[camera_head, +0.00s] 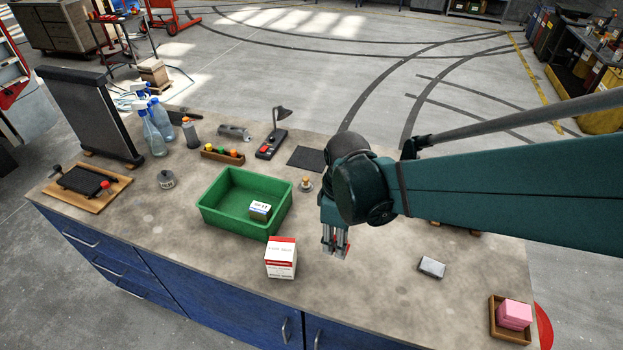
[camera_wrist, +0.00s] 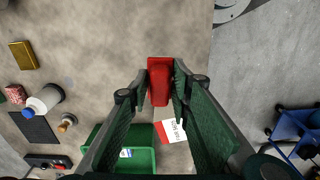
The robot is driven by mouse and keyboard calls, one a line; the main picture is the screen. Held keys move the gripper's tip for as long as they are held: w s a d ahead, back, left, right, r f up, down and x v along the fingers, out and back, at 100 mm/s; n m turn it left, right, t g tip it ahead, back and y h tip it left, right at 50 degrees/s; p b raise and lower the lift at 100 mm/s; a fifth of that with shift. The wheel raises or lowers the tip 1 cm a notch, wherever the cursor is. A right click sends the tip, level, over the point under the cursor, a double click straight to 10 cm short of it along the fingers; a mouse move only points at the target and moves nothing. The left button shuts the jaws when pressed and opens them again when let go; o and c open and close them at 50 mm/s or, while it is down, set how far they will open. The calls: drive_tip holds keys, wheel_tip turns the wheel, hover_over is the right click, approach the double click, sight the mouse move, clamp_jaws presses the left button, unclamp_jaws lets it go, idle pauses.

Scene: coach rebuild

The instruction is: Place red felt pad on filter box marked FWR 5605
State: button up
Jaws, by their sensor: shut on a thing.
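My gripper (camera_head: 335,248) is shut on the red felt pad (camera_wrist: 160,80), which stands on edge between the fingertips in the wrist view. In the head view the fingers mostly hide the pad. A white filter box (camera_head: 281,262) with red bands stands upright near the table's front edge, left of my gripper and apart from it. It also shows in the wrist view (camera_wrist: 172,130), partly hidden by a finger; its lettering is small and looks like FWR and a number. Another small box (camera_head: 260,210) with a label lies in the green bin; its lettering is too small to read.
The green bin (camera_head: 222,222) stands behind and left of the white box. A small knobbed piece (camera_head: 306,184) stands by the bin's right side. A grey block (camera_head: 431,267) and a tray (camera_head: 495,330) with pink blocks are at the right. The table between is mostly clear.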

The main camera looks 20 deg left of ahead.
drive_tip(key=s+a+r+p, duration=0.1)
drive_tip(key=a+r+p, duration=0.1)
drive_tip(key=a, duration=0.5)
drive_tip(key=s+a+r+p, duration=0.1)
drive_tip(key=a+r+p, duration=0.1)
drive_tip(key=a+r, duration=0.3)
drive_tip(key=a, duration=0.3)
drive_tip(key=shift+s+a+n, duration=0.3)
drive_tip(key=shift+s+n, duration=0.05)
drive_tip(key=shift+n, duration=0.05)
hover_over(280, 248)
drive_tip(key=shift+f, duration=2.9)
drive_tip(key=shift+d, duration=0.1)
drive_tip(key=shift+f, duration=2.05)
drive_tip(key=shift+f, duration=0.15)
drive_tip(key=o, duration=0.9)
